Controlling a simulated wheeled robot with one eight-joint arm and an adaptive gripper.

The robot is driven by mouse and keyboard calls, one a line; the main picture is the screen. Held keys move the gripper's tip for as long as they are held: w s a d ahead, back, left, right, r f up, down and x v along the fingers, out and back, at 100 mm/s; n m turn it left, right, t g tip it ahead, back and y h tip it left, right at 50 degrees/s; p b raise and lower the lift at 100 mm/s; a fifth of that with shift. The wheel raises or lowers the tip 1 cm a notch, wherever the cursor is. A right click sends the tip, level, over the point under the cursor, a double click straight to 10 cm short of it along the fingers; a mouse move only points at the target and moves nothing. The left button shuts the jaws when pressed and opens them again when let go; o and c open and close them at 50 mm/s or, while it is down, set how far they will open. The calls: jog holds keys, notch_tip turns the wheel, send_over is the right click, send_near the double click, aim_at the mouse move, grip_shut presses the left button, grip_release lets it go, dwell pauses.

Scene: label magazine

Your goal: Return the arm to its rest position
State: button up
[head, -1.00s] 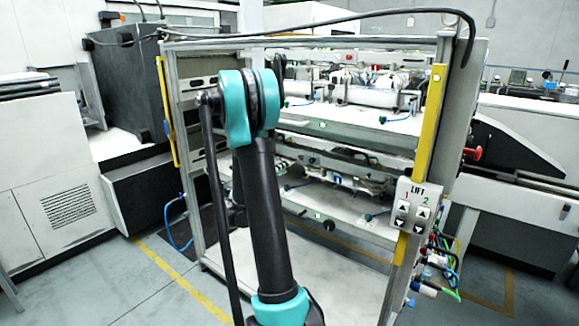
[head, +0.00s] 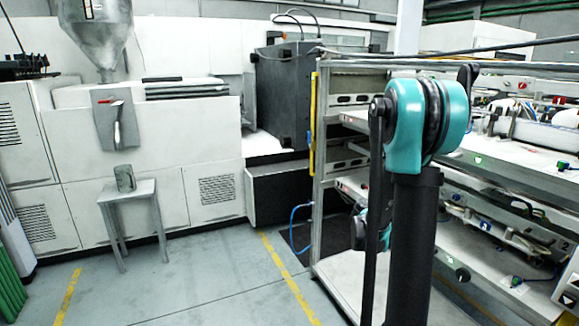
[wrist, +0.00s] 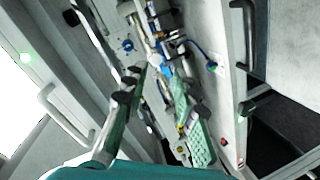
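My arm, teal and black, stands upright in the right half of the head view, in front of the metal rack (head: 318,190). The arm hides most of my gripper there; only a bit of teal shows behind the upper link. In the wrist view my gripper (wrist: 156,85) has its two green and dark fingers spread apart with nothing held between them. Beyond the fingers are rack fittings, blue hose ends and a white shelf panel, apart from the fingertips as far as I can tell.
A small grey stool (head: 130,188) carries a grey cylindrical container (head: 125,178) at the left. A long white machine (head: 200,130) runs along the back. A dark cabinet (head: 290,95) stands beside the rack. Open floor (head: 220,285) with yellow lines lies left of the rack.

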jog(key=s+a+f+y, duration=0.4)
jog(key=s+a, duration=0.4)
jog(key=a, duration=0.1)
jog(key=s+a+f+n+g+y, duration=0.1)
jog(key=s+a+f+y, duration=0.4)
jog(key=s+a, duration=0.3)
jog(key=s+a+f+n+y, duration=0.1)
jog(key=s+a+f+y, duration=0.3)
jog(key=s+a, duration=0.4)
jog(key=a+y, duration=0.1)
jog(key=a, duration=0.1)
jog(key=shift+s+a+f+g, duration=0.2)
jog(key=shift+s+a+g, duration=0.1)
jog(key=shift+a+g, duration=0.1)
